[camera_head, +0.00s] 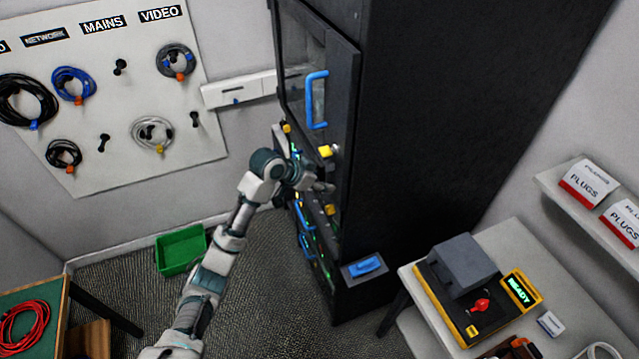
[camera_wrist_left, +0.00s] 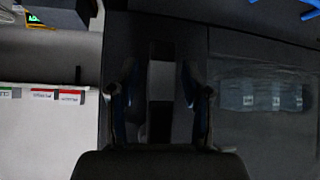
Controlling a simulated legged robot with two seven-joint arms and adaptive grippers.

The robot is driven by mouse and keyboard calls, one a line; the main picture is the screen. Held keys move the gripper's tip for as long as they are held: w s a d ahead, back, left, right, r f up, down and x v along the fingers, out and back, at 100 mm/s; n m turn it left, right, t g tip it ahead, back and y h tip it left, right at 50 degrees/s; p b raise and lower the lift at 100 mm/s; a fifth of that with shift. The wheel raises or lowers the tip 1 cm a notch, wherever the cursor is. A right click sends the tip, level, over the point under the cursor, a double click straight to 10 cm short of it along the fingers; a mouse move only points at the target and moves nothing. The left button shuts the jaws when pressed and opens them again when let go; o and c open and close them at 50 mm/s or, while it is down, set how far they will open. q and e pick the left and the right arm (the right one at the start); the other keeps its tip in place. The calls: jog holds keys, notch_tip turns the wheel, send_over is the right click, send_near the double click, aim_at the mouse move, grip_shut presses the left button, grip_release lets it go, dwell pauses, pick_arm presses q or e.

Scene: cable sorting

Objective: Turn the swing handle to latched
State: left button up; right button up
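The black cabinet (camera_head: 450,90) stands at the centre with its framed front door (camera_head: 345,65). My left gripper (camera_wrist_left: 160,95) is open, one finger on each side of the bar with gaps showing. Whether the handle is latched cannot be told. My right gripper is not in view.
A table at the right holds a yellow-and-grey device (camera_head: 465,290) reading READY. A green bin (camera_head: 181,249) sits on the floor; a cable board (camera_head: 110,130) hangs on the left wall.

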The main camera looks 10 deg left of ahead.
pick_arm(q)
jog(key=shift+s+f, duration=0.1)
jog(key=shift+f, duration=0.1)
jog(key=shift+a+r, duration=0.1)
jog(key=shift+a, duration=0.05)
jog(key=v, duration=1.1)
jog(key=shift+r, duration=0.35)
jog(key=shift+s, duration=0.1)
